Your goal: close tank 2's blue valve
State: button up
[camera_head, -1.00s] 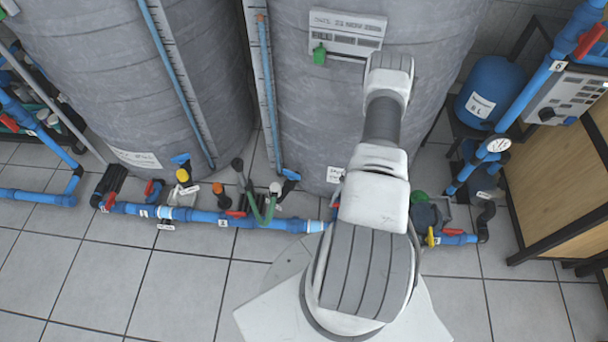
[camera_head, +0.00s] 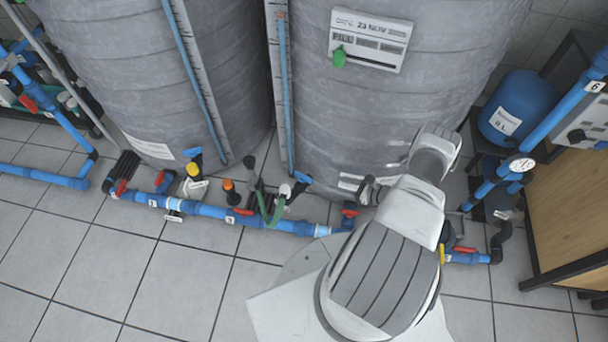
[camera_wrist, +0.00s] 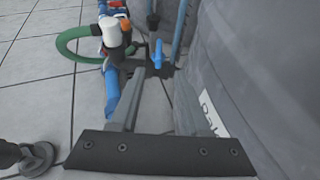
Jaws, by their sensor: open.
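Two grey ribbed tanks stand side by side, the left tank (camera_head: 150,75) and the right tank (camera_head: 390,95). I cannot read which is tank 2. A blue valve handle (camera_head: 300,181) is low by the right tank's front left; what looks like the same handle stands upright in the wrist view (camera_wrist: 158,54). Another blue handle (camera_head: 193,154) is by the left tank. My gripper (camera_head: 345,183) is low beside the right tank, to the right of the nearer blue handle. In the wrist view my gripper (camera_wrist: 155,85) is open and empty, pointing towards the handle, apart from it.
A blue pipe (camera_head: 210,210) with red valves runs along the floor before the tanks. A green hose (camera_wrist: 70,45) and a white-topped fitting (camera_wrist: 112,30) stand left of the handle. The right tank's wall (camera_wrist: 265,70) is close on the right. Open floor tiles (camera_head: 120,270) lie in front.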

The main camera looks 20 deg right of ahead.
aim_at(304, 175)
jog(key=b+x, duration=0.4)
jog(key=x, duration=1.2)
jog(key=shift+f, duration=0.1)
grip_shut()
